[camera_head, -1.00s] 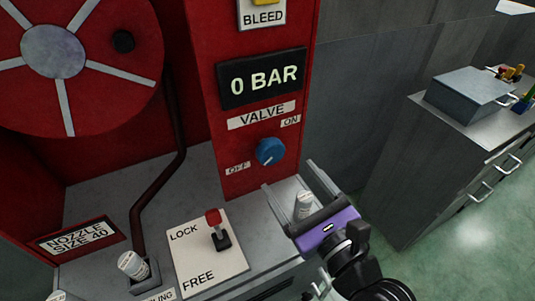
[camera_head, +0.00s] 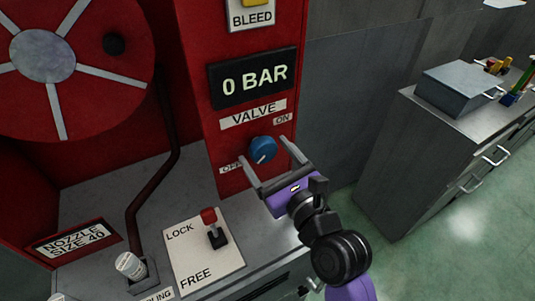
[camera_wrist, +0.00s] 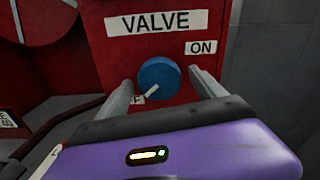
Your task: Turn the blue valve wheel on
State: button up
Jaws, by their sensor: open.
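The blue valve wheel (camera_head: 263,150) is a round knob with a white pointer line on the red panel, below the VALVE label (camera_head: 253,113). Its pointer aims down and left, toward the OFF label (camera_head: 231,168); the ON label (camera_head: 282,118) is at upper right. My gripper (camera_head: 266,162) is open, its fingers reaching toward the panel with one on each side of the knob. In the wrist view the knob (camera_wrist: 159,78) sits between the two spread fingertips, and the left finger partly covers the OFF label. I cannot tell whether the fingers touch it.
A display (camera_head: 253,77) reads 0 BAR above the valve. A red-handled LOCK/FREE lever (camera_head: 212,222) stands on the ledge below left. A red hose reel (camera_head: 45,55) is at upper left. A grey cabinet with a metal box (camera_head: 460,88) stands at right.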

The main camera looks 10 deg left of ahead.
jog(key=c, duration=1.4)
jog(key=shift+o, duration=0.2)
